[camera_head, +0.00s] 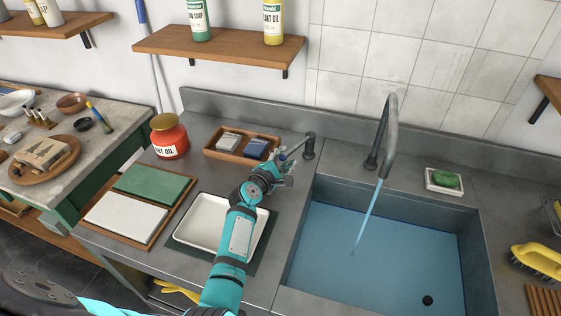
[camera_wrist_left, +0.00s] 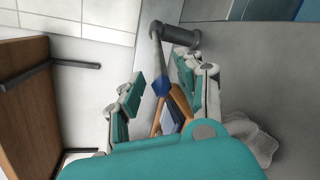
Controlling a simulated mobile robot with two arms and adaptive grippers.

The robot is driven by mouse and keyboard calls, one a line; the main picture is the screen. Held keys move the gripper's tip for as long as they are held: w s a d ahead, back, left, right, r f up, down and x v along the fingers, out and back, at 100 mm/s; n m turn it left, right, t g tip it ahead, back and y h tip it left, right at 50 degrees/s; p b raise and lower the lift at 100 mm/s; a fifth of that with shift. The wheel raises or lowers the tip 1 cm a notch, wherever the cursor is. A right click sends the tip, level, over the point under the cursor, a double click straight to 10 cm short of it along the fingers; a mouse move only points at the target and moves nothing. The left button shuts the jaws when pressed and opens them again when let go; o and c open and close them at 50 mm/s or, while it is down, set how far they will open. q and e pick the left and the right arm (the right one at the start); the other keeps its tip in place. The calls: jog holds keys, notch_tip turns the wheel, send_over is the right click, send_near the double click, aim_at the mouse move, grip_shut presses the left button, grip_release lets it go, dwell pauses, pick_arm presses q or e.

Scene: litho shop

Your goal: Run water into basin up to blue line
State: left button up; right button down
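Water (camera_head: 362,230) runs in a thin stream from the grey spout (camera_head: 388,135) into the sink basin (camera_head: 475,232). Blue water (camera_head: 395,255) covers the basin floor; a dark round drain (camera_head: 428,300) shows through it. I cannot make out a blue line on the walls. The tap lever (camera_head: 297,150) stands on a dark post left of the basin. My left gripper (camera_head: 284,168) is at this lever. In the left wrist view, the lever's blue end (camera_wrist_left: 163,84) lies between the spread fingers of the left gripper (camera_wrist_left: 161,86), with gaps visible. My right gripper is out of view.
Left of the basin are a white tray (camera_head: 180,239), a wooden tray of small blocks (camera_head: 210,153) and a red oil jar (camera_head: 169,137). Green soap (camera_head: 445,180) and a yellow brush (camera_head: 538,261) are on the right. A shelf (camera_head: 220,44) overhangs the back.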

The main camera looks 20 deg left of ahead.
pick_arm(q)
jog(key=shift+v, duration=1.5)
